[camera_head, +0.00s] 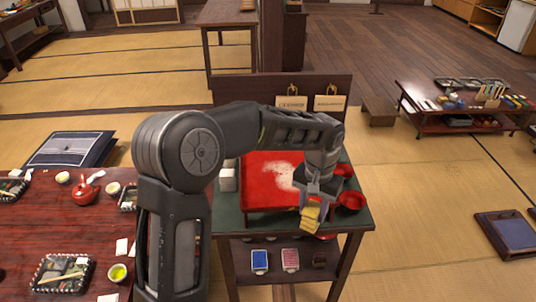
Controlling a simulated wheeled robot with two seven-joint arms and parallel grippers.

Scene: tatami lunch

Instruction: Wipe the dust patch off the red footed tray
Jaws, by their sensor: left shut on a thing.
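The red footed tray (257,195) stands on the green-topped stand (228,222) in the middle of the view. A pale dust patch (281,175) lies on the tray's upper surface, right of its middle; my left arm hides part of the tray's right side. My left gripper (313,207) points down by the tray's front right corner, shut on a yellow block (311,217) that looks like a sponge. I cannot tell whether the block touches the tray. My right gripper is not in view.
Red bowls (351,201) stand right of the tray, close to my left gripper. A white stack (228,178) stands left of it. A low table (60,222) with a red teapot (83,192) is at left.

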